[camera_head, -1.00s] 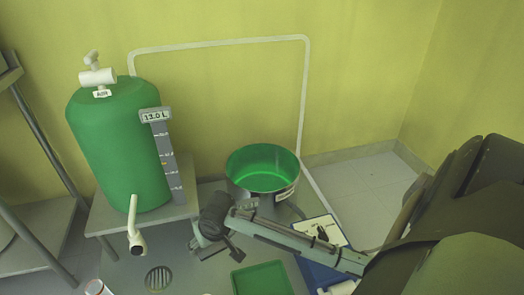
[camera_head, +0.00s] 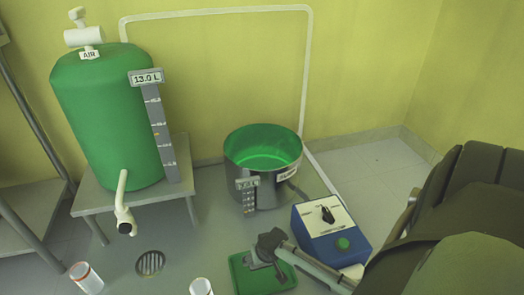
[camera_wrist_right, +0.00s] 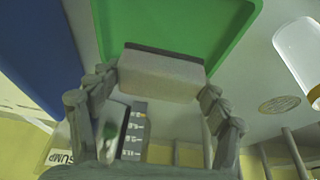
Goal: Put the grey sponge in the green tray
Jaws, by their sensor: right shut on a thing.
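The green tray (camera_head: 241,282) lies on the floor at the bottom middle of the head view. It also fills the upper middle of the right wrist view (camera_wrist_right: 225,25). My right gripper (camera_head: 266,270) is over the tray. In the right wrist view its two fingers (camera_wrist_right: 158,92) are shut on the grey sponge (camera_wrist_right: 160,72), a pale block with a darker far edge. The sponge is seen against the tray; I cannot tell whether it touches the tray. In the head view the gripper largely hides the sponge. My left gripper is not in view.
A blue control box (camera_head: 330,240) with a black knob and green button stands right of the tray. A steel pot (camera_head: 262,180) with green inside stands behind it. A green tank (camera_head: 105,120) stands on a grey stand.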

